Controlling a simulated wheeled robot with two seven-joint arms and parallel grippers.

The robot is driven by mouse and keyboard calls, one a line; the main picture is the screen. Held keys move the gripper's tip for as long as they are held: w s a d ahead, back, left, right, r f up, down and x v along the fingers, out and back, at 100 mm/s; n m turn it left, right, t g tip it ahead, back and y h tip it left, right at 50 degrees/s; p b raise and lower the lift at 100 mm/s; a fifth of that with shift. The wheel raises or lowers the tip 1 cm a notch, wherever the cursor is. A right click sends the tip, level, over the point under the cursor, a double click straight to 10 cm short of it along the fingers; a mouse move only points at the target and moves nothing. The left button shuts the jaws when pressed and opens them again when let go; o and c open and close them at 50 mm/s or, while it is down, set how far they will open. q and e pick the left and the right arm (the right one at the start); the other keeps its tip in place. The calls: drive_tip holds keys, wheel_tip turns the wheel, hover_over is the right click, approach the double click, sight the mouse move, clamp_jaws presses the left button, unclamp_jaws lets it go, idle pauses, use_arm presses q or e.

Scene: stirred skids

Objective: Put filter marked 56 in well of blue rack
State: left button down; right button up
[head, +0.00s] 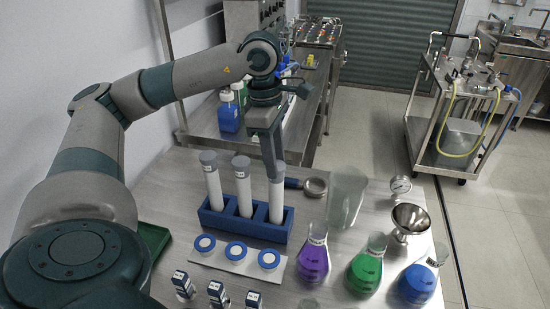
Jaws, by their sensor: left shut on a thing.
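A blue rack (246,229) stands on the table with several wells in a row. Three white tube-shaped filters with grey caps stand upright in it: a left one (214,188), a middle one (244,194) and a right one (276,203). Small labels show on the caps, but I cannot read a 56 on any. My left gripper (277,169) points down and is shut on the top of the right filter. That filter's lower end is hidden inside the rack, at about the level of the others. My right gripper is not in view.
A pale tray (226,262) with three blue-rimmed discs lies in front of the rack. Purple (314,257), green (365,268) and blue flasks (420,280) stand at right, with a clear beaker (346,195) and a metal funnel (409,220) behind. Small labelled blocks (217,294) line the front.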

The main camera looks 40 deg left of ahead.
use_arm(q)
drive_tip(key=c, duration=1.1)
unclamp_jaws()
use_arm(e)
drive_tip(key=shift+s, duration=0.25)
use_arm(q)
drive_tip(key=shift+r, duration=0.1)
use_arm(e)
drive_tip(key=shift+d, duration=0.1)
use_arm(q)
drive_tip(key=shift+r+p, duration=0.85)
drive_tip(key=shift+r, duration=0.4)
drive_tip(key=shift+r+p, duration=1.6)
drive_tip(key=shift+r, duration=1.1)
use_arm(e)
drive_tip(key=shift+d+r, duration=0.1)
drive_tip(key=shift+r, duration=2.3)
use_arm(q)
drive_tip(key=shift+r, duration=0.1)
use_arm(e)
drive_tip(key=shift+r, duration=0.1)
